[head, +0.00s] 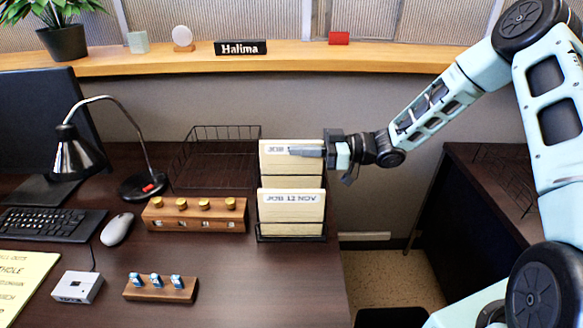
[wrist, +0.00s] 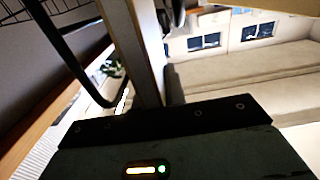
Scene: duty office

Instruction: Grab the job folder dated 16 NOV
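Two cream job folders stand one behind the other in a black wire holder (head: 291,238) on the desk. The front folder (head: 291,207) reads "JOB 12 NOV". The rear folder (head: 278,168) shows "JOB", but my gripper covers its date, so I cannot read 16 NOV anywhere. My gripper (head: 308,153) reaches in from the right, with a grey finger across the rear folder's label. The other finger is not clear, and I cannot tell whether it grips the folder. In the wrist view, a pale upright strip stands before the gripper; I cannot tell what it is.
An empty wire tray (head: 214,160) stands left of the folders. A wooden block with brass knobs (head: 195,215) sits close on the left. A desk lamp (head: 80,157), keyboard (head: 50,225) and mouse (head: 116,229) are farther left. The desk's right edge is just beyond the holder.

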